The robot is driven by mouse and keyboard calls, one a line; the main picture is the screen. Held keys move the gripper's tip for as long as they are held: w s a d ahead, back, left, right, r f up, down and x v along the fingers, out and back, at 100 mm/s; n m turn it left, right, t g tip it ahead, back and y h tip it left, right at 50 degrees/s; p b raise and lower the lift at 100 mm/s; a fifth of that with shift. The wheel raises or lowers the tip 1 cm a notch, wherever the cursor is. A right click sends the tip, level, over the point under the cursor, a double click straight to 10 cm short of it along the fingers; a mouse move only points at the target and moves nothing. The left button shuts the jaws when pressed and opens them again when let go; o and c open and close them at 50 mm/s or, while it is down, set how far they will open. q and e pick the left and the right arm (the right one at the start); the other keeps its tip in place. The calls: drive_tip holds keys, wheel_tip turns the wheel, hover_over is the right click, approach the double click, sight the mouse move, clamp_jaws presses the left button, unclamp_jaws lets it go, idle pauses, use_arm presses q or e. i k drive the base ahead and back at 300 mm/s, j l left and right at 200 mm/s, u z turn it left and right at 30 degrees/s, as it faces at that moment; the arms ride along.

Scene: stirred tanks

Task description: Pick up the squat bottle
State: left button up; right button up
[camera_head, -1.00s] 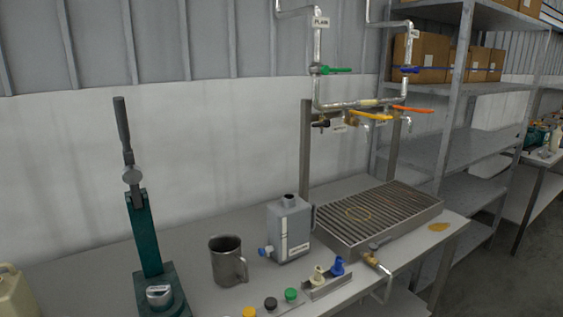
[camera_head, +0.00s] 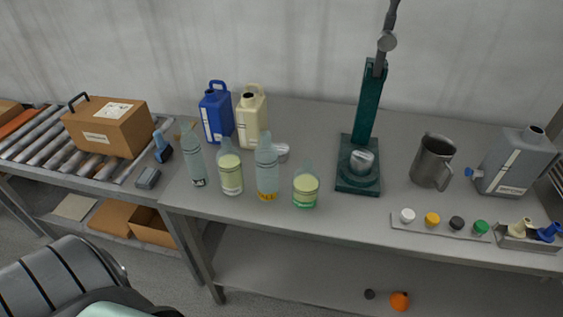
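The squat bottle (camera_head: 305,188) stands upright near the front edge of the grey bench. It is short and wide, with clear shoulders, a pale yellow-green label and a green base. It is the shortest in a row of bottles, to the left of the green press (camera_head: 359,165). Neither of my grippers is in view, and nothing touches the bottle.
Taller bottles stand to its left: one clear with an orange mark (camera_head: 267,172), one pale-labelled (camera_head: 231,173), one grey-blue (camera_head: 195,160). Blue (camera_head: 216,115) and cream (camera_head: 251,122) jugs stand behind. A cap strip (camera_head: 445,227) lies to the right.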

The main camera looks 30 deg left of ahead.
sight(306, 181)
drive_tip(key=j+u, duration=0.1)
drive_tip(key=u, duration=0.25)
drive_tip(key=j+u, duration=0.15)
drive_tip(key=u, duration=0.2)
drive_tip(key=l+u, duration=0.25)
drive_tip(key=k+l+u, duration=0.1)
drive_tip(key=l+u, duration=0.15)
